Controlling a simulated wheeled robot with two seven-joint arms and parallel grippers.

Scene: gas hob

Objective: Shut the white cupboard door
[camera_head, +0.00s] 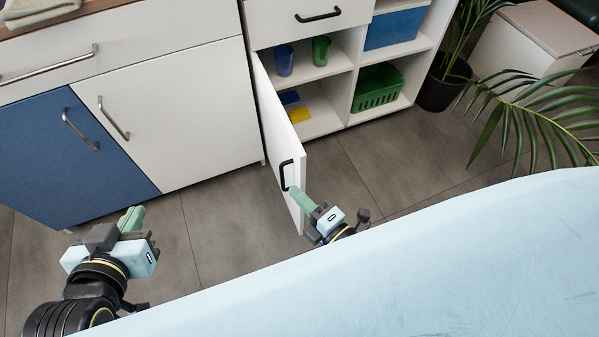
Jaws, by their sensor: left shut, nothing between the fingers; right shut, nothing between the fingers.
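The white cupboard door (277,135) stands open, swung out toward me from its hinge edge on the left of the shelf opening. Its black handle (286,175) is on the face turned to the left, near the free edge. My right gripper (301,196) is shut and empty, with its green fingertips at the door's free edge close to the handle; I cannot tell whether they touch the door. My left gripper (132,217) is shut and empty, well to the left of the door, above the floor in front of the blue cupboard.
The open cupboard (343,75) holds a blue cup (284,60), a green cup (321,50) and a green basket (377,88). A blue cupboard front (60,150) and a closed white front (175,115) stand left. A potted plant (440,92) stands right. Grey floor (385,160) is clear.

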